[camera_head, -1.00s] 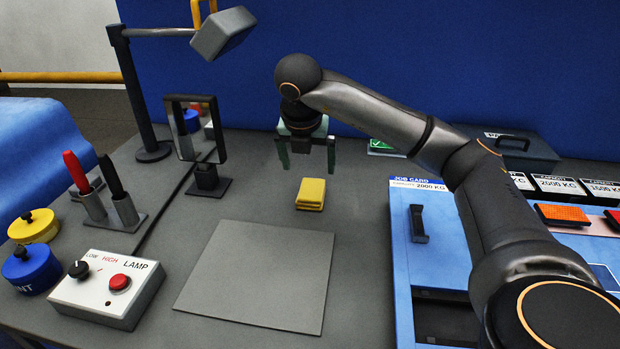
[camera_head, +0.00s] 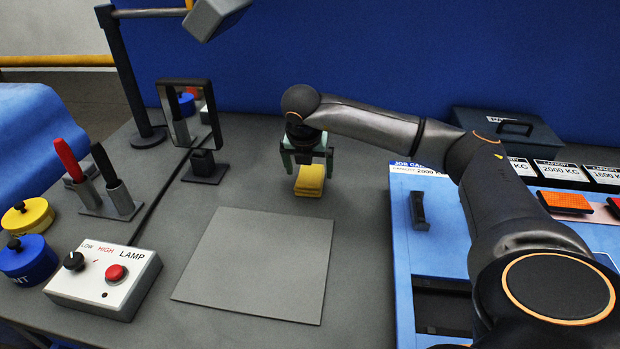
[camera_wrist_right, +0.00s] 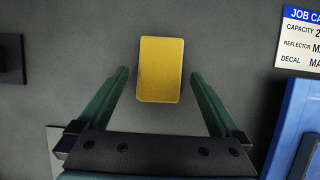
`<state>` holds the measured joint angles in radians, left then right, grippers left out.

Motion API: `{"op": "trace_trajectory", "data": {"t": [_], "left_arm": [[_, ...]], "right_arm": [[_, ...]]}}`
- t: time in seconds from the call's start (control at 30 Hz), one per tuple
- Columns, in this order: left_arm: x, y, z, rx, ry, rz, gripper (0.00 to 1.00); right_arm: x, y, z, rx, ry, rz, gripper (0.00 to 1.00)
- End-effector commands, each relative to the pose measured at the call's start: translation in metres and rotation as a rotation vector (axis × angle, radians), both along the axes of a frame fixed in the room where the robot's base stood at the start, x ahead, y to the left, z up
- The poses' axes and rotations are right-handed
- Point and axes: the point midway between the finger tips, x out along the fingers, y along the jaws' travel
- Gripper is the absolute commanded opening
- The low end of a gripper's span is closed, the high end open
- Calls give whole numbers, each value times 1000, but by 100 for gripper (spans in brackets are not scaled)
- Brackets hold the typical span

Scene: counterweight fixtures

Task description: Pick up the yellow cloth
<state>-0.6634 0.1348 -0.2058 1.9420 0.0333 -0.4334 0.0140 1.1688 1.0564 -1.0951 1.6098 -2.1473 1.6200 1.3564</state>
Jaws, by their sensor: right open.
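The yellow cloth (camera_head: 309,181) is a small folded block lying on the grey table behind the grey mat. In the right wrist view the cloth (camera_wrist_right: 160,69) lies centred between and slightly beyond the green fingertips. My right gripper (camera_head: 307,169) is open above and just behind the cloth, its fingers pointing down. The right wrist view shows its two fingers (camera_wrist_right: 160,80) spread wider than the cloth, with nothing between them gripped. My left gripper is not in view.
A grey mat (camera_head: 258,264) lies in front of the cloth. A mirror on a stand (camera_head: 205,165) is to the left, with a lamp control box (camera_head: 105,282) nearer. A blue tray unit (camera_head: 402,250) stands to the right. The table around the cloth is clear.

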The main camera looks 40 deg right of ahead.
Motion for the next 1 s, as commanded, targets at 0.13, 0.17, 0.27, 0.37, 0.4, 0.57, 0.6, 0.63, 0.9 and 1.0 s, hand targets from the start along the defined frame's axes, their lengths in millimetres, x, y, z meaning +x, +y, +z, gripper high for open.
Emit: {"op": "trace_trajectory", "data": {"t": [0.13,0.17,0.27,0.37,0.4,0.57,0.6,0.63,0.9,1.0], "left_arm": [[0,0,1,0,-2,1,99],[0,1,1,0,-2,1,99],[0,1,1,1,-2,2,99],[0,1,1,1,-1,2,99],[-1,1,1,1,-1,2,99],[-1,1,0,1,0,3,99],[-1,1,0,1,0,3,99],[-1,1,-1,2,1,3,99],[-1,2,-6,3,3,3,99],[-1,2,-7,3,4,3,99]], "right_arm": [[4,-6,-18,0,2,-2,100],[5,-7,-20,0,2,-2,100],[6,-8,-23,-1,-1,0,100],[6,-7,-23,0,-1,0,100],[6,-7,-23,-1,-1,0,100],[6,-7,-23,0,0,0,100],[6,-7,-24,0,0,0,100],[6,-7,-24,0,0,0,100],[6,-7,-27,0,0,0,100],[6,-7,-28,0,0,0,100]]}}
